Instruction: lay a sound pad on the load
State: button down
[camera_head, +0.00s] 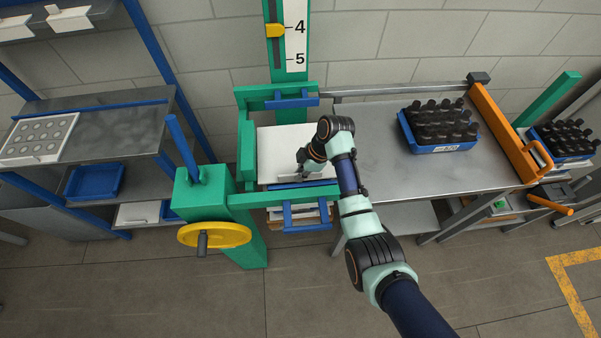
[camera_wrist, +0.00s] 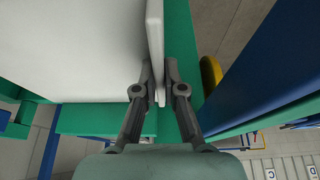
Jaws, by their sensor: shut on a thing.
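My gripper (camera_head: 307,168) is low over the front right part of a white sheet-like surface (camera_head: 280,145) inside the green frame. In the wrist view the fingers (camera_wrist: 160,82) are shut on the edge of a thin white pad (camera_wrist: 155,38). A broad white face (camera_wrist: 75,45) fills the left of that view. I cannot tell whether it is part of the pad or the load under it. What bears the white surface is mostly hidden.
A steel table (camera_head: 380,170) to the right bears a blue crate of dark bottles (camera_head: 438,128). A shelf at left holds a white tray with round items (camera_head: 38,138) and an empty blue bin (camera_head: 95,181).

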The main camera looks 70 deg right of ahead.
jog(key=shift+f, duration=0.3)
jog(key=c, duration=1.2)
grip_release()
jog(key=v, duration=0.7)
jog(key=shift+r, duration=0.25)
